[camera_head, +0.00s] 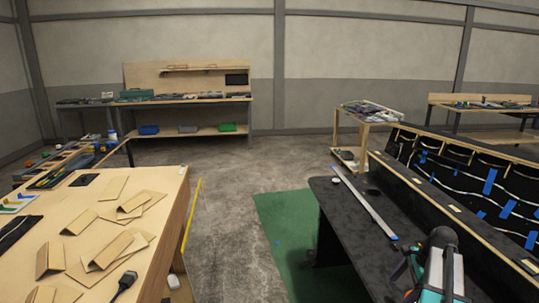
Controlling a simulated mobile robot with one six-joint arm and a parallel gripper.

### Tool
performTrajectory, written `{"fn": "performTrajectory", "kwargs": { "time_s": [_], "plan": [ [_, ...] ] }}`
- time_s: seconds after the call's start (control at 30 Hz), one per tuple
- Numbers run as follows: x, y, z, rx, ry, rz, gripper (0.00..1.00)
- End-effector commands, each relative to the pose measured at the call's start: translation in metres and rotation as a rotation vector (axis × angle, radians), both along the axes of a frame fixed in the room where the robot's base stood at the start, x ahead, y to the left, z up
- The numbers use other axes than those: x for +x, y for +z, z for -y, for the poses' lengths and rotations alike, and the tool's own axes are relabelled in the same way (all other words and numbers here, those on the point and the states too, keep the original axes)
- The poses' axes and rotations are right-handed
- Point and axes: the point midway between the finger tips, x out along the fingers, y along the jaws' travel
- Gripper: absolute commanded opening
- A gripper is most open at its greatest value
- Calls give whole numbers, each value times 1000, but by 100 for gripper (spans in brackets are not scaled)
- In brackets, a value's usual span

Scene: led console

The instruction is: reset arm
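A grey, black and teal jointed part (440,268), which looks like my arm, rises at the lower right over the black table (345,222). A dark shape beside it, at its left, may be my gripper (405,272), but its fingers cannot be made out. The long dark console (440,192) stands along the right, with white strips or wires and pieces of blue tape on its inner face. A long silver bar (364,203) with a blue end lies on the black table, just left of the arm.
A wooden table (150,187) at the left holds several folded cardboard pieces. A green mat (285,235) lies on the floor between the tables. A workbench (185,98) stands by the back wall and a small cart (372,122) stands behind the console. The middle floor is clear.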

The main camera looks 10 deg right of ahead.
Motion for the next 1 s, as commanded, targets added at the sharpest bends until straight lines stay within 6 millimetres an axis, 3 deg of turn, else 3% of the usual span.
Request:
{"fn": "performTrajectory", "kwargs": {
  "time_s": [0.03,0.5,1.0],
  "plan": [
    [5,-10,-19,-13,63,0,87],
    [35,-81,-154,-152,658,32,87],
    [24,-145,-290,-274,1326,71,87]
  ]
}}
